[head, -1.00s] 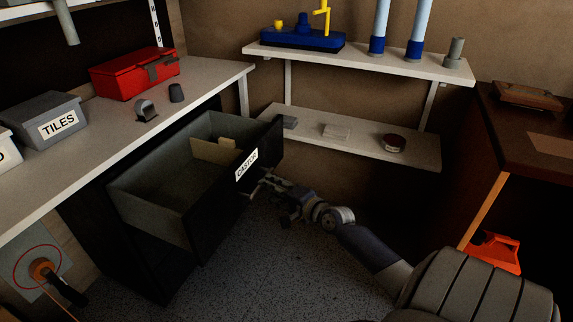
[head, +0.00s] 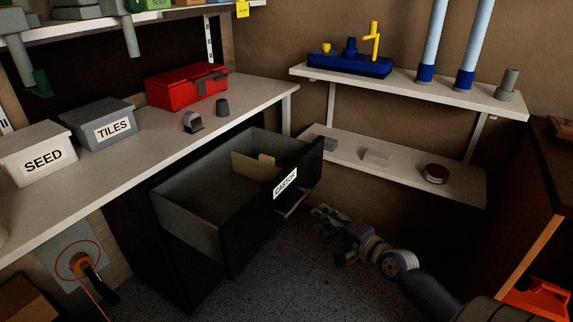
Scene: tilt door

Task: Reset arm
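My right arm comes in from the lower right in the head view. Its gripper (head: 322,214) is low over the floor, just right of the open drawer (head: 187,226). The drawer is dark with a grey inside, and its front has a white label (head: 285,183) that seems to read CASTOR. A pale handle (head: 291,206) shows on the drawer front. A small gap shows between the gripper and the handle. The fingers are dark and small, so I cannot tell whether they are open. My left gripper is not in view.
The white workbench (head: 95,190) on the left holds a SEED box (head: 38,160), a TILES box (head: 98,125) and a red toolbox (head: 187,88). Wall shelves (head: 405,170) stand behind the gripper. A brown cabinet (head: 535,200) is at right. Speckled floor is clear below the drawer.

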